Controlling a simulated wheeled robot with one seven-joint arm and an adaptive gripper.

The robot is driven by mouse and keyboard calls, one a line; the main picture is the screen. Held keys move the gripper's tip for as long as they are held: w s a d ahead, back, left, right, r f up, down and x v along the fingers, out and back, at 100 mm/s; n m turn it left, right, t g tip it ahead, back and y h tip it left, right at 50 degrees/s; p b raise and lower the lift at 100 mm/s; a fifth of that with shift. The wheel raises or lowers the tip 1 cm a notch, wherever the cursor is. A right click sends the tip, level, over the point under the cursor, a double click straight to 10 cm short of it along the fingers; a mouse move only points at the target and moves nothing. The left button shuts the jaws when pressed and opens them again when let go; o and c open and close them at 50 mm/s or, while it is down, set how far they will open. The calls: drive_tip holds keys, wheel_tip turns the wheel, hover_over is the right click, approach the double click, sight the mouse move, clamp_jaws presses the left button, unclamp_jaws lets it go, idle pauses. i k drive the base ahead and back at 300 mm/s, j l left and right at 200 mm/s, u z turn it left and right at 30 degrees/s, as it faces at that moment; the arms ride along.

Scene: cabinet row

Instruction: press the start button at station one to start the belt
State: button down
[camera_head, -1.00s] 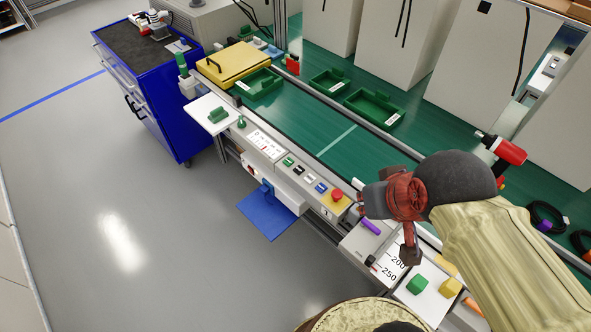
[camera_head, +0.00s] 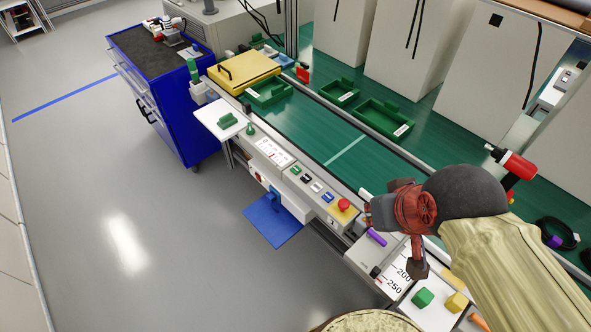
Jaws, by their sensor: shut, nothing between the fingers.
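The control strip (camera_head: 310,213) runs along the front edge of the green belt (camera_head: 325,131). It carries a row of small buttons: a green button (camera_head: 295,170), a black button (camera_head: 305,178), a white button (camera_head: 316,187) and a blue button (camera_head: 327,197). A red mushroom button (camera_head: 344,204) on a yellow base sits at the right end, above a label that looks like "1". My gripper (camera_head: 368,209) is shut and empty, just right of the red button in the picture. Its height above the strip is hard to tell. Nothing covers the green button.
Green trays (camera_head: 383,119) and a yellow lidded box (camera_head: 239,71) are on the belt line. A blue tool cart (camera_head: 180,105) stands at left. A purple piece (camera_head: 377,237) and a green block (camera_head: 423,298) lie near my arm.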

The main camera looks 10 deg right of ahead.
sight(296, 170)
drive_tip(key=i+j, duration=0.15)
drive_tip(key=j, duration=0.2)
drive_tip(key=i+j, duration=0.15)
drive_tip(key=j, duration=0.2)
drive_tip(key=i+j, duration=0.1)
drive_tip(key=j, duration=0.3)
drive_tip(key=i+j, duration=0.15)
drive_tip(key=j, duration=0.2)
drive_tip(key=z, duration=0.05)
